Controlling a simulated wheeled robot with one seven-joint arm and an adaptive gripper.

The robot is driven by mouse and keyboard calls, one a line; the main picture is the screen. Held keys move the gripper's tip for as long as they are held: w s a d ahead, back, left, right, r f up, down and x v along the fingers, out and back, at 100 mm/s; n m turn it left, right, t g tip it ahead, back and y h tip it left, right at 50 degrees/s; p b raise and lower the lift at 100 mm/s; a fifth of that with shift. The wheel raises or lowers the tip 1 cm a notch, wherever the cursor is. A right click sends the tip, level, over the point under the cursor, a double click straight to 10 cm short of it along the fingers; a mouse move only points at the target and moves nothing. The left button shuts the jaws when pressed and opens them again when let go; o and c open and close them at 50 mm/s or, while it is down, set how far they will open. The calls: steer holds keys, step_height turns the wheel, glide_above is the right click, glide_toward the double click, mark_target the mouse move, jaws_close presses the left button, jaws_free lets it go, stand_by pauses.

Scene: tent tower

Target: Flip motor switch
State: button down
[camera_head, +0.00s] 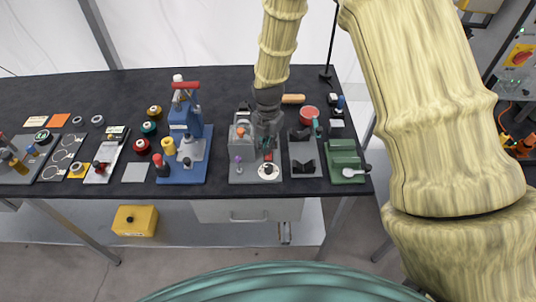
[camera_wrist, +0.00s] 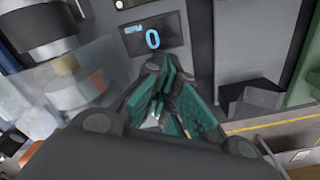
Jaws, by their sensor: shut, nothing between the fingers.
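My gripper (camera_head: 267,152) is shut and empty, pointing down over a grey station (camera_head: 236,174) at the front middle of the dark bench. In the wrist view its teal finger pads (camera_wrist: 172,100) are together, just in front of a dark display (camera_wrist: 155,38) with a blue "0". I cannot make out a motor switch; the fingers cover part of the station. A round pale dial (camera_head: 268,171) lies just in front of the fingertips. I cannot tell whether the fingertips touch anything.
A blue press (camera_head: 187,150) stands left of the station, a grey V-block fixture (camera_head: 303,158) and a green fixture (camera_head: 345,160) right of it. A clear block with an orange part (camera_wrist: 72,90) sits close left in the wrist view. A red-and-yellow rotary switch (camera_head: 519,55) is on the right cabinet.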

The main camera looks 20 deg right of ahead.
steer(key=shift+f+b, duration=0.3)
steer(key=shift+f, duration=0.45)
stand_by(0.6)
steer(key=shift+s, duration=0.1)
steer(key=shift+r+p, duration=2.55)
steer(key=shift+r, duration=1)
